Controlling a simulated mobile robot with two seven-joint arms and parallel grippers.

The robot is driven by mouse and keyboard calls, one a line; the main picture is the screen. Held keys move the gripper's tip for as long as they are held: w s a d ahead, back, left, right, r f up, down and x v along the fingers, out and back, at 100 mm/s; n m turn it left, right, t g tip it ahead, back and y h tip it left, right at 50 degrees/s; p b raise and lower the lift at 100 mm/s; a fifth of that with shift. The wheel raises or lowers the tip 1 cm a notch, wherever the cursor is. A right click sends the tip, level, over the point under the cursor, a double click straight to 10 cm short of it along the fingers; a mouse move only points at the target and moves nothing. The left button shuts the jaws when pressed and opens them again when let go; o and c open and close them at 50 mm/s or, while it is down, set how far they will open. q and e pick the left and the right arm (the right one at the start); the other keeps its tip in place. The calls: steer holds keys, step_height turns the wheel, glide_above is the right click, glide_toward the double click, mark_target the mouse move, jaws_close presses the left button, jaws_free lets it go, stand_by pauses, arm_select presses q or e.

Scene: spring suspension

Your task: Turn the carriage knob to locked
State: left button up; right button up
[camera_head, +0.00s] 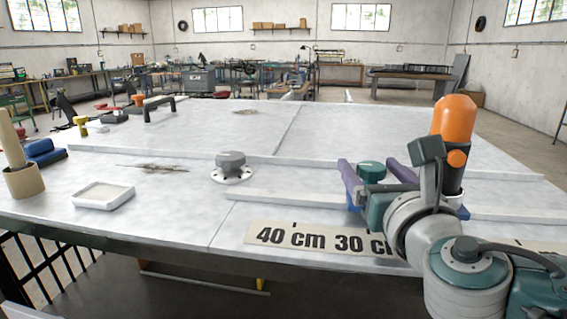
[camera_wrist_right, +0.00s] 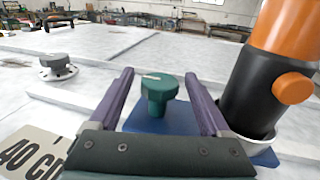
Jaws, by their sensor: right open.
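The green carriage knob (camera_head: 371,171) stands on a blue carriage plate (camera_wrist_right: 175,118) at the right of the table. In the right wrist view the knob (camera_wrist_right: 160,91) is upright, with a pale mark on its top. My right gripper (camera_head: 369,168) is open, its two purple fingers on either side of the knob. A gap shows between the knob and each finger in the right wrist view (camera_wrist_right: 160,78). A black cylinder with an orange top (camera_head: 454,125) and an orange side knob stands beside it in a white-rimmed holder on the blue plate. My left gripper is not in view.
A grey knob on a white round base (camera_head: 231,167) stands left of the carriage. Low white rails (camera_head: 300,205) cross the table. A measuring strip (camera_head: 290,237) lies near the front edge. A white tray (camera_head: 104,195) and a tan cup (camera_head: 24,180) are at left.

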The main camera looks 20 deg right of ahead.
jaws_close()
stand_by(0.6)
